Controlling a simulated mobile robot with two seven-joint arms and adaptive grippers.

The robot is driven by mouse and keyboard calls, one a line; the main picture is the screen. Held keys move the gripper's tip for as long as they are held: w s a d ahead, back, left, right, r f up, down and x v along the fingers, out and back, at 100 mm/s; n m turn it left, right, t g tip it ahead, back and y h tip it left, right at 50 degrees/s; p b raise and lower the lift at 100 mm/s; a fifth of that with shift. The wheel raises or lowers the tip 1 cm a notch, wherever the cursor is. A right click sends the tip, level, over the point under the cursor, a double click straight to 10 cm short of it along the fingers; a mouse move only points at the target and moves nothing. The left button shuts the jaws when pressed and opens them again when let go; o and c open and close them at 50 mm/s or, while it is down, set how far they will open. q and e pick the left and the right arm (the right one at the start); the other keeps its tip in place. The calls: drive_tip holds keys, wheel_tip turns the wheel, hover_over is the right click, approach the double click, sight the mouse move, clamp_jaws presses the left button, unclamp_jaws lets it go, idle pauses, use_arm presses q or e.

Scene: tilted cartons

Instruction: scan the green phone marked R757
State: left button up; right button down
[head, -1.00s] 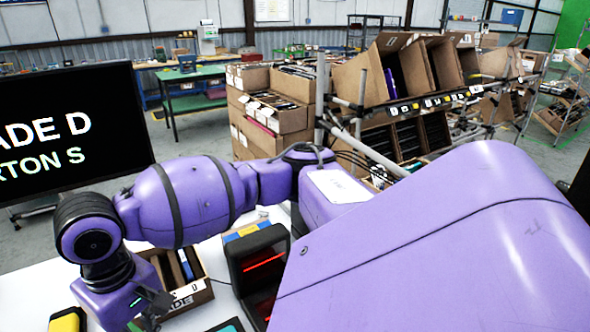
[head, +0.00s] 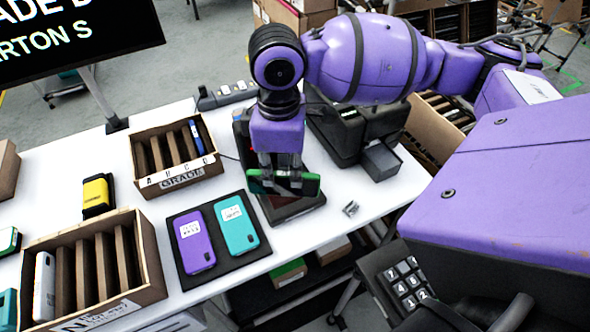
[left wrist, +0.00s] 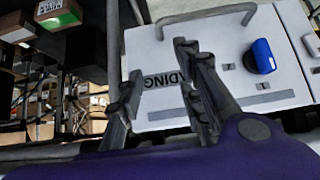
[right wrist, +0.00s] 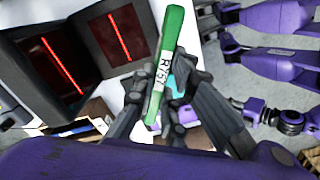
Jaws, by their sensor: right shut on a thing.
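The green phone marked R757 (right wrist: 166,65) is held in my right gripper (right wrist: 172,95), and its white label is readable in the right wrist view. In the head view my right gripper (head: 284,176) points down with the green phone (head: 310,184) lying across its fingertips. The black scanner (head: 305,207) stands right behind and below it, partly hidden by the gripper. In the right wrist view the scanner's dark opening (right wrist: 75,50) shows red light lines to the left of the phone. My left gripper (left wrist: 160,92) is open and empty, with a white labelled surface beyond it.
A dark mat (head: 242,262) holds a purple phone (head: 194,243) and a teal phone (head: 237,225). Two divided cartons, one marked GRADE (head: 182,179) and one nearer (head: 150,293), stand left. A black machine (head: 335,140) stands right of the scanner.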

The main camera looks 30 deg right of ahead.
drive_tip(key=shift+w+d+f+n+p, duration=0.15)
drive_tip(key=shift+w+f+n, duration=0.5)
drive_tip(key=shift+n, duration=0.4)
drive_tip(key=shift+w+d+f+n+p, duration=0.1)
drive_tip(key=shift+w+f+n, duration=0.35)
drive_tip(key=shift+f+n, duration=0.45)
drive_tip(key=shift+w+d+f+n+p, duration=0.15)
drive_tip(key=shift+w+f+n, duration=0.45)
drive_tip(key=shift+n, duration=0.55)
drive_tip(key=shift+s+r, duration=0.1)
drive_tip(key=shift+r, duration=2.4)
